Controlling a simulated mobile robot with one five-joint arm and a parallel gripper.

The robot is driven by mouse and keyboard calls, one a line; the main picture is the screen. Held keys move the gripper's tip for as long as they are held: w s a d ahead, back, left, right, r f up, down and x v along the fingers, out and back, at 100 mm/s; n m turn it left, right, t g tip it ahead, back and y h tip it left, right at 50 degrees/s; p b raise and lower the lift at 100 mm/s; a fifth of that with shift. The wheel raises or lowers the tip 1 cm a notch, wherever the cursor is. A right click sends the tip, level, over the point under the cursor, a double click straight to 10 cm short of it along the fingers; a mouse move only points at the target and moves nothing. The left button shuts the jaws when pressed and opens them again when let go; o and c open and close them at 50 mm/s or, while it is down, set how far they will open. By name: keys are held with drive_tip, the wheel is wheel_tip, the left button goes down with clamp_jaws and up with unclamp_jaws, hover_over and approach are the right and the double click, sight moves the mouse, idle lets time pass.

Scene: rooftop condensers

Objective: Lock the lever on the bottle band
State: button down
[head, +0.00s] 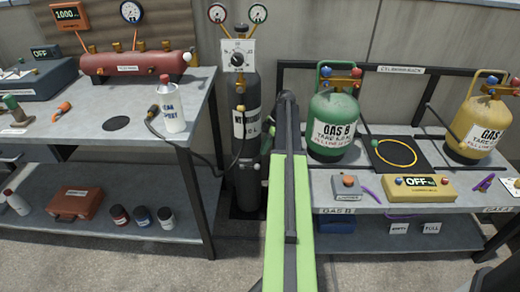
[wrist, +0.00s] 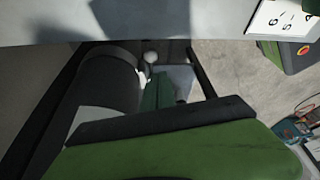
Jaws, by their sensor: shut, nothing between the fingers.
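The dark bottle (head: 250,190) stands upright between the two benches in the head view, with a white label on it. Its band and lever cannot be clearly made out there, and my raised arm covers part of its right side. In the wrist view a dark cylinder (wrist: 105,85), which looks like the bottle, lies at the left. A small white knob (wrist: 150,58) shows beside it; whether it is the lever's end I cannot tell. My gripper (wrist: 158,92) is shut and empty close to the knob; contact cannot be told. Its tip is not clear in the head view.
The left bench (head: 95,120) holds a red tank (head: 135,63) and a white spray bottle (head: 172,112). A hose runs from there towards the dark bottle. The right bench (head: 345,200) carries a green gas bottle (head: 333,122), a yellow one (head: 475,130) and a yellow meter (head: 418,187).

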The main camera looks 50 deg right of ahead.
drive_tip(key=p+v, duration=0.5)
drive_tip(key=v, duration=0.2)
drive_tip(key=shift+a, duration=0.15)
drive_tip(key=shift+r, duration=0.2)
